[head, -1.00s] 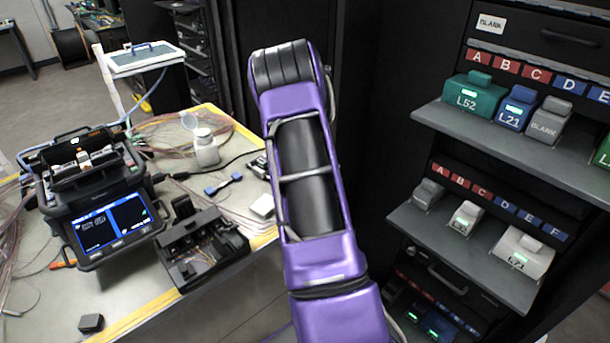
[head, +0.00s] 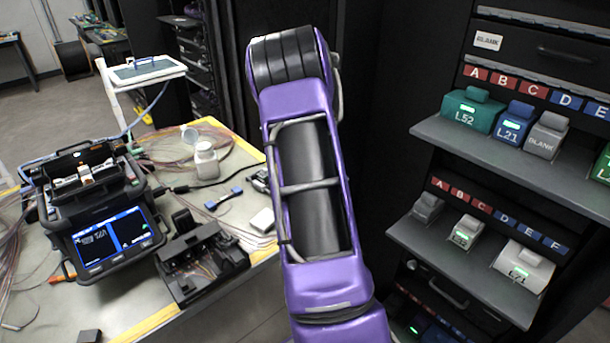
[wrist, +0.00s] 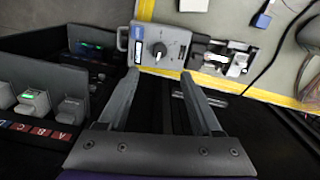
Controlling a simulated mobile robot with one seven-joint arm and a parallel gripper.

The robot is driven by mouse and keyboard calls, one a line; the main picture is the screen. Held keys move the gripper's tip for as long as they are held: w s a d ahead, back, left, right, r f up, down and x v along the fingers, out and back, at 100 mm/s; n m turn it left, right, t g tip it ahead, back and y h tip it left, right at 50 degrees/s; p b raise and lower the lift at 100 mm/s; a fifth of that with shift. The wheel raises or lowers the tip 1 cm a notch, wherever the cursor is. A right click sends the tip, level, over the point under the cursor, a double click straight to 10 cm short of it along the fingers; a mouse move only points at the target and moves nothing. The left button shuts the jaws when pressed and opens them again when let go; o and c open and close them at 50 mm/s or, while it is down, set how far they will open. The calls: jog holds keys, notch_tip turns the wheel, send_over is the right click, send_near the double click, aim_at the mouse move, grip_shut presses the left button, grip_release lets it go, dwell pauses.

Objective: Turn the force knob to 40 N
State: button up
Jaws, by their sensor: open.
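The force knob (wrist: 159,49) is a small dark round knob with a pale pointer mark, set on the face of a grey box (wrist: 176,40) with a dial scale and a blue label. The wrist view shows it beyond my gripper, roughly centred between the fingers. My gripper (wrist: 158,75) is open and empty, with its two long fingers apart on either side of the knob's line and not visibly touching it. The dial's numbers are too small to read. In the head view my purple arm fills the middle, and neither the knob nor my gripper shows.
A table (head: 130,312) on the left holds a fusion splicer (head: 105,215) with a lit screen, a black fixture (head: 200,262) and a white bottle (head: 206,160). On the right a dark cabinet has shelves (head: 440,140) of labelled blocks, close to my arm.

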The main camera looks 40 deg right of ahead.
notch_tip(320, 180, up, 6)
dwell(0.7)
